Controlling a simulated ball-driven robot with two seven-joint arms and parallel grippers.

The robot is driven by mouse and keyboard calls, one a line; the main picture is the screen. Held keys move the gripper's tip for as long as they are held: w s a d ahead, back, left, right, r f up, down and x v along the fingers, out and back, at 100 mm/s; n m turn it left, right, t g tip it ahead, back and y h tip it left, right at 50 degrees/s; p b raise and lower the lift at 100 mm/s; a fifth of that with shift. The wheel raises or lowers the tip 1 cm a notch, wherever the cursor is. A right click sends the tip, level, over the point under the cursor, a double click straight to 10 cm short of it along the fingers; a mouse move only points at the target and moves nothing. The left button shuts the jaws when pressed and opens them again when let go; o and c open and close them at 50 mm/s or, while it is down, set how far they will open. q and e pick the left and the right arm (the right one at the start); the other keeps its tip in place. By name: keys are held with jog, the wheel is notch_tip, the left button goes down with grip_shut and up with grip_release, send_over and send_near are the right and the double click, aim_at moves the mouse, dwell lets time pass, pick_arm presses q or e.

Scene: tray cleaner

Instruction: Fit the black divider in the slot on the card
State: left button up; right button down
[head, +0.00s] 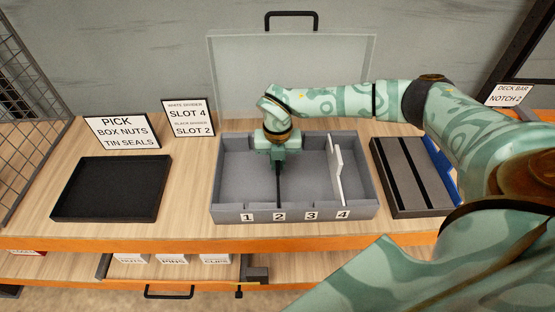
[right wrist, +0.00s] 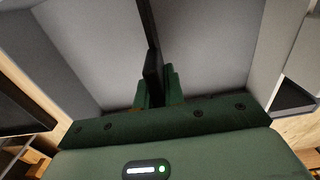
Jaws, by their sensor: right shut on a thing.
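The black divider (head: 279,188) stands on edge in the grey tray (head: 226,216), its near end in line with label 2 (head: 279,216). My right gripper (head: 278,155) is shut on it from above, near its far part. In the right wrist view the black divider (right wrist: 148,30) runs up from between the green fingers (right wrist: 158,92). Whether its ends are fully seated in the slot cannot be told. The card (head: 188,118) reads white divider slot 4, black divider slot 2. My left gripper is not in view.
The white divider (head: 338,170) stands in the tray near label 4 (head: 343,214). A black tray (head: 112,188) lies to the left, beside a pick card (head: 122,132). A grey-and-black rack (head: 408,180) stands to the right. A clear panel (head: 230,75) rises behind the grey tray.

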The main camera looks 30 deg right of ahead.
jog(key=shift+f, duration=0.25)
jog(key=c, duration=1.4)
grip_release()
jog(key=shift+r, duration=0.15)
notch_tip(320, 180, up, 16)
jog(key=p, duration=0.2)
